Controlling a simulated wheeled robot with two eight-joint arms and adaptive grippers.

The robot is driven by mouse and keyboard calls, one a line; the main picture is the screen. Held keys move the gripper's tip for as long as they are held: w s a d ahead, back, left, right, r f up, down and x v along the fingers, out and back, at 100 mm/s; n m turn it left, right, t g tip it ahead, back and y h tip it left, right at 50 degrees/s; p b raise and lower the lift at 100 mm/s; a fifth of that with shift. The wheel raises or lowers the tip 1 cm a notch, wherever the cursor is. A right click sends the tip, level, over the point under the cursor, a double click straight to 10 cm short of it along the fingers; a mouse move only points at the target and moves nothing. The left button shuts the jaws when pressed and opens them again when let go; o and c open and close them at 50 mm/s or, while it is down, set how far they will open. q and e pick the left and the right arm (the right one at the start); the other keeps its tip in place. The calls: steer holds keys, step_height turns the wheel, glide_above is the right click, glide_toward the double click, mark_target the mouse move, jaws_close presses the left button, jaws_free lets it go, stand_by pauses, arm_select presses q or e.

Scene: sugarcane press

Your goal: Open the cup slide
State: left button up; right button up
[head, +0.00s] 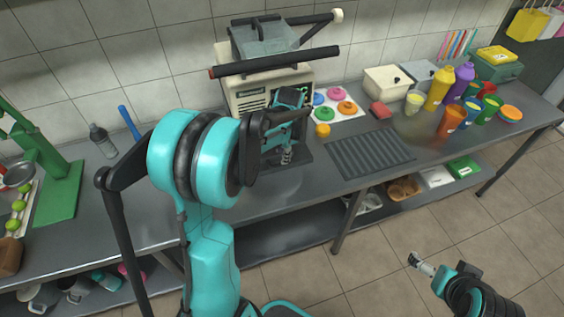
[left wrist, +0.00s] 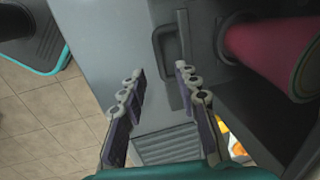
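The sugarcane press (head: 243,93) stands on the steel counter against the wall, partly hidden behind my left arm. My left gripper (head: 286,155) is low in front of it. In the left wrist view a grey panel (left wrist: 105,35) carries a dark bar handle (left wrist: 167,45); I take this for the cup slide's handle but cannot be sure. The left gripper (left wrist: 160,76) is open, its fingertips on either side of the handle's lower end; contact cannot be judged. My right gripper (head: 422,264) hangs over the floor at lower right, away from the counter; its finger opening is too small to tell.
A pink-red cylinder (left wrist: 275,45) is close on the right in the left wrist view. A ribbed drain mat (head: 368,155) lies right of the press. Several bottles and cups, including a yellow bottle (head: 439,90), stand farther right. A green hand press (head: 50,175) is at left.

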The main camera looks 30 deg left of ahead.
arm_select(q)
steer(key=f, duration=0.1)
steer(key=f+b, duration=0.1)
steer(key=f, duration=0.3)
steer(key=shift+w+a+f+b, duration=0.1)
steer(key=shift+w+a+b, duration=0.2)
steer(key=shift+a+b, duration=0.1)
jaws_close()
